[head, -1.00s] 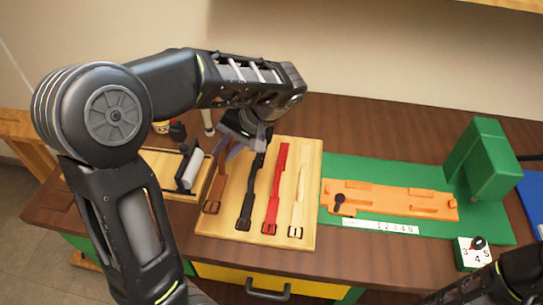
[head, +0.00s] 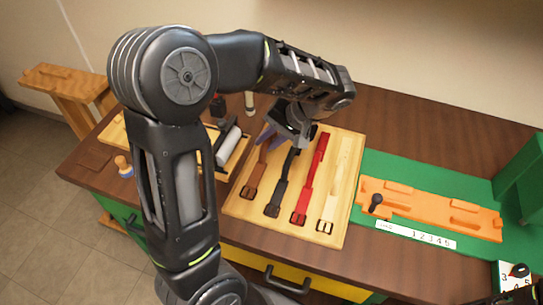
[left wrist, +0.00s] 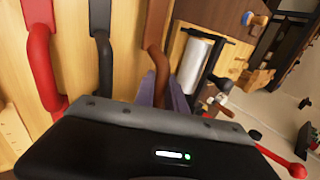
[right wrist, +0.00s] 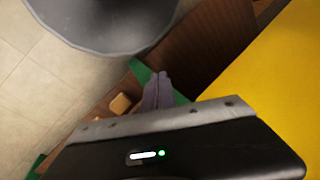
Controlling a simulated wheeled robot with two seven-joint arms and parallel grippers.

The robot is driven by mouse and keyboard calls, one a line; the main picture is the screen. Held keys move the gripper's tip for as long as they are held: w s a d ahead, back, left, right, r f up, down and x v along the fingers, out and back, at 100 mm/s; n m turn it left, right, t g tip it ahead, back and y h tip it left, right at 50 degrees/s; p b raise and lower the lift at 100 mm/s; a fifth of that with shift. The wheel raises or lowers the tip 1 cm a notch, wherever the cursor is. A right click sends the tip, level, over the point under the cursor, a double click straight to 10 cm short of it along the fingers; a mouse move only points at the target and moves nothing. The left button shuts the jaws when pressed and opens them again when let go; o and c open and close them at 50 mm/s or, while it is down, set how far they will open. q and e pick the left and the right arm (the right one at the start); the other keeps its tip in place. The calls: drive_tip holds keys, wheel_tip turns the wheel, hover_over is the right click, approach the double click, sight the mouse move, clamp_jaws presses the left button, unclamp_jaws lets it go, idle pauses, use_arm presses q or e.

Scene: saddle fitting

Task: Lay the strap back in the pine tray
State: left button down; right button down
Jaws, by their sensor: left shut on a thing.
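The pine tray (head: 338,232) lies on the bench, with straps side by side in it. The brown strap (head: 256,178) is leftmost, its buckle end over the tray's near left part. My left gripper (head: 266,139) is shut on the brown strap's far end, low over the tray. In the left wrist view the brown strap (left wrist: 158,28) runs to the purple fingers (left wrist: 164,90). The black strap (head: 281,185), red strap (head: 310,180) and pale strap (head: 335,190) lie to its right. My right gripper (right wrist: 158,92) has its fingers together and seems empty, away from the tray.
An orange fixture (head: 430,208) sits on a green base (head: 375,165) right of the tray, with a numbered strip (head: 415,236) before it. A stand with a grey roller (head: 228,146) is close left of the tray. A yellow drawer (head: 238,260) is below the bench edge.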

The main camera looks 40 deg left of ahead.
use_arm(q)
drive_tip(key=shift+f, duration=0.3)
wheel_tip(320, 180, down, 4)
drive_tip(key=shift+r, duration=0.25)
drive_tip(key=shift+f, duration=0.2)
drive_tip(key=c, duration=1.8)
unclamp_jaws()
drive_tip(key=shift+f, duration=0.1)
drive_tip(key=shift+c, duration=0.2)
drive_tip(key=o, duration=0.5)
drive_tip(key=shift+c, duration=0.2)
drive_tip(key=shift+r, duration=0.2)
